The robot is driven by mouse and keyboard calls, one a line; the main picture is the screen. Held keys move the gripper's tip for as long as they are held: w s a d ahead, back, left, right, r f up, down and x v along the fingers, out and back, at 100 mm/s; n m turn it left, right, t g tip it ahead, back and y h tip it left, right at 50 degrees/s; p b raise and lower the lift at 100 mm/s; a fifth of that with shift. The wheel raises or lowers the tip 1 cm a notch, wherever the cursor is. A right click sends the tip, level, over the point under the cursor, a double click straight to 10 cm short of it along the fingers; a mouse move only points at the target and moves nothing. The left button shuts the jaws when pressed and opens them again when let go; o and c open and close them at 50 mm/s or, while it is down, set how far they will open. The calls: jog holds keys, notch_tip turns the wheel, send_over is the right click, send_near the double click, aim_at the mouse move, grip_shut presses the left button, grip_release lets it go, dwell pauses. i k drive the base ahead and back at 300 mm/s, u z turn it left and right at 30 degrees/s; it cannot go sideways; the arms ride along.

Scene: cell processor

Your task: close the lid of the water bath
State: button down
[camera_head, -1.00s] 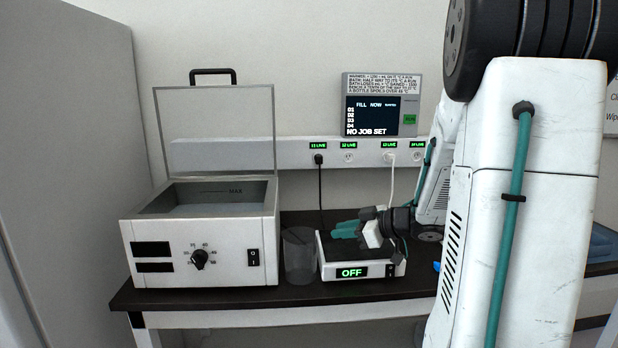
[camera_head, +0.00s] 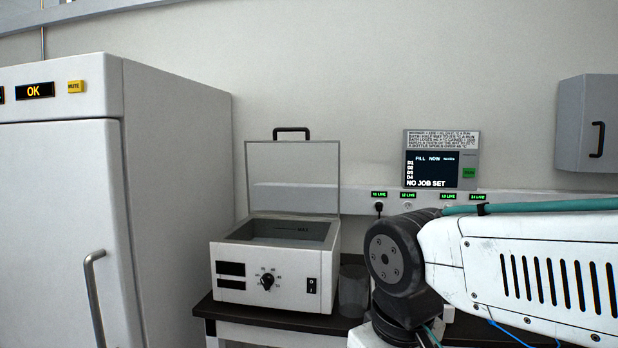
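The water bath (camera_head: 296,287) is a white box with a dial and a switch on its front, on the dark bench at the centre-left. Its lid (camera_head: 292,178) stands upright, open, at the back edge, with a black handle (camera_head: 291,130) on top. The basin inside shows a grey interior. My arm crosses the right side of the view, well apart from the lid. My gripper is not visible; it lies out of the frame or behind my arm.
A tall white cabinet (camera_head: 168,170) with a handle stands at the left, close beside the bath. A display panel (camera_head: 440,158) and a socket rail (camera_head: 365,199) are on the wall behind. The wall above the lid is clear.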

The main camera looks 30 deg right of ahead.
aim_at(277, 129)
jog(key=u, duration=0.6)
jog(key=i, duration=0.9)
jog(key=z, duration=0.3)
